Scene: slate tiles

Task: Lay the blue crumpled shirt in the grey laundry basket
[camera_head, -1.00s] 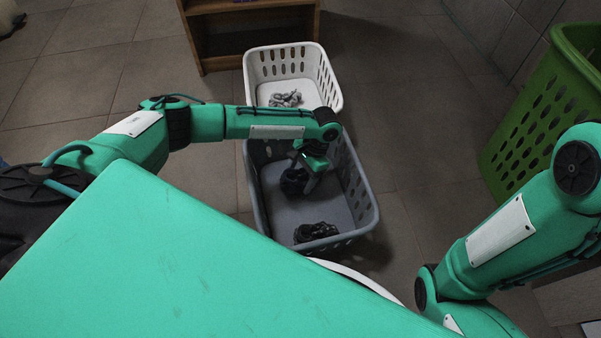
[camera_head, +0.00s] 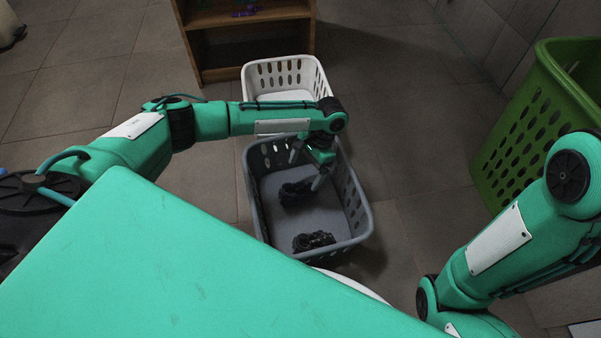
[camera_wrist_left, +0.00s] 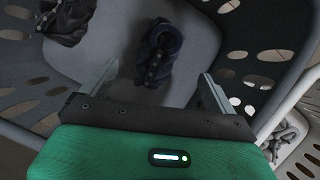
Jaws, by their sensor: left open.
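The grey laundry basket (camera_head: 356,212) stands on the floor in the middle of the head view. The dark blue crumpled shirt (camera_head: 294,193) lies on its bottom, toward the far half; it also shows in the left wrist view (camera_wrist_left: 158,55). My left gripper (camera_head: 306,172) is open above the shirt, inside the basket's outline. In the left wrist view its two fingers (camera_wrist_left: 156,82) are spread wide with nothing between the tips, and the shirt lies apart beyond them. My right gripper is out of view; only my right arm shows.
A black crumpled cloth (camera_head: 313,240) lies in the grey basket's near end. A white basket (camera_head: 290,70) stands right behind; a grey cloth (camera_wrist_left: 281,141) in it shows in the wrist view. A green basket (camera_head: 520,145) stands at right, a wooden shelf (camera_head: 245,40) at the back.

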